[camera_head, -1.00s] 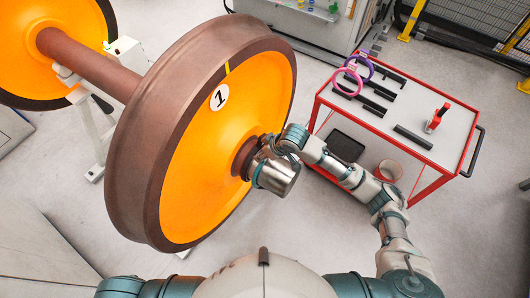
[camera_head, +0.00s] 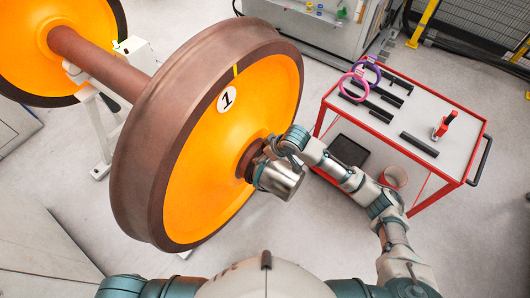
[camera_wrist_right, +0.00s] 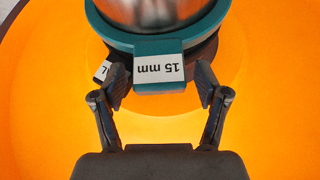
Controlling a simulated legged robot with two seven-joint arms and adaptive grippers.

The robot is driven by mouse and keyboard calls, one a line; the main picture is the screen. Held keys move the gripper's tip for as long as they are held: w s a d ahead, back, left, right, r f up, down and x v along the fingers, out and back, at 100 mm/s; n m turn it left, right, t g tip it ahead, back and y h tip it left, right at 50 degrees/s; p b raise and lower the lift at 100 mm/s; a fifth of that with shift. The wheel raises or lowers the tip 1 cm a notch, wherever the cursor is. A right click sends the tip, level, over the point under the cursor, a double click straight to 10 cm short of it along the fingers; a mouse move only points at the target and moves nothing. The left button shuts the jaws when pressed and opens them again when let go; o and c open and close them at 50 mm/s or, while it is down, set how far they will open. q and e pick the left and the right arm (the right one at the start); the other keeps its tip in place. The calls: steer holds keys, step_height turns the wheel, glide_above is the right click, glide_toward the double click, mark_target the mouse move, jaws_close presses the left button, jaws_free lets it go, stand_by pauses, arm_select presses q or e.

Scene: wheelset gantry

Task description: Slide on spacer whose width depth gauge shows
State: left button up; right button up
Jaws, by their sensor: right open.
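A teal ring (camera_head: 258,174) sits around a silver metal cylinder (camera_head: 281,179) at the axle end of the near orange wheel (camera_head: 228,135). In the right wrist view the teal ring (camera_wrist_right: 120,42) carries an upside-down "15 mm" label (camera_wrist_right: 160,68). My right gripper (camera_wrist_right: 161,95) is open, its fingers on either side of the label; I cannot tell whether they touch the ring. It also shows beside the axle end in the head view (camera_head: 272,148). A pink ring (camera_head: 353,86) and a purple ring (camera_head: 369,69) stand on the cart. My left gripper is out of view.
The red-framed cart (camera_head: 465,140) stands to the right with black bars (camera_head: 419,145) and a small red device (camera_head: 445,123) on top. Its lower shelf holds a black tray (camera_head: 349,150) and a bin (camera_head: 394,177). Grey floor is clear around it.

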steer(key=v, duration=1.1)
steer(key=shift+d+r, duration=0.15)
steer(key=shift+r, duration=0.25)
